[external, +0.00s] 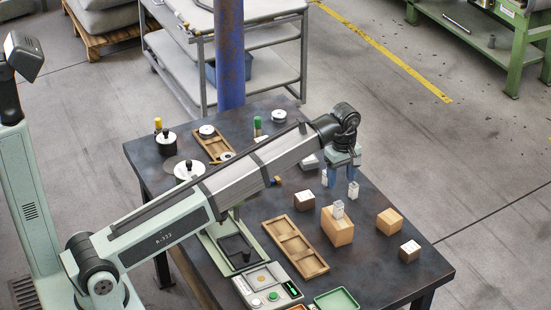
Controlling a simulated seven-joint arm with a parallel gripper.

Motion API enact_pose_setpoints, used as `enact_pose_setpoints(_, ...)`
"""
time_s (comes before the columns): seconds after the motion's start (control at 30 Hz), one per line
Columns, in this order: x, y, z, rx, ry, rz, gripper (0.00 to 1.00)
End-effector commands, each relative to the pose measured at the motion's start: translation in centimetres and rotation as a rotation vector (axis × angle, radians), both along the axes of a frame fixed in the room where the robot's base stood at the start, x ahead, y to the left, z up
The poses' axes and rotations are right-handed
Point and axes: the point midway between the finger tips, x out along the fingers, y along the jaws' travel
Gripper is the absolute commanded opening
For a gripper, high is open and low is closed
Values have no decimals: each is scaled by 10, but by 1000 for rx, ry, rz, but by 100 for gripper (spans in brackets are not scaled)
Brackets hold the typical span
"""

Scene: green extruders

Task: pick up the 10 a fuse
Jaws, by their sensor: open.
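My gripper (341,179) hangs over the right half of the dark table, its blue fingers pointing down and apart with nothing visible between them. Small white fuse-like pieces are near it. One white piece (338,208) stands on a tan wooden block (337,229), just below the fingers in the picture. Another white piece (353,191) shows just right of the fingers, and a third (324,178) just left of them, partly hidden. Their markings are too small to read, so I cannot tell which is the 10 A fuse.
Wooden cubes (389,222) stand to the right on the table (375,266). An empty-looking wooden compartment tray (297,246) lies left of the tan block. A scale-like device (267,288) and a green tray (337,300) are at the front. My arm hides part of the table.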

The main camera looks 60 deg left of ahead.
Motion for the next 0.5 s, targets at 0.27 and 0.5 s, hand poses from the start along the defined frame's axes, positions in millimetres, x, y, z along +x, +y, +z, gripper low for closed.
enact_pose_setpoints(0.27,0,23,-7,0,9,30,57)
enact_pose_setpoints(0.5,50,85,-36,-5,56,101,57)
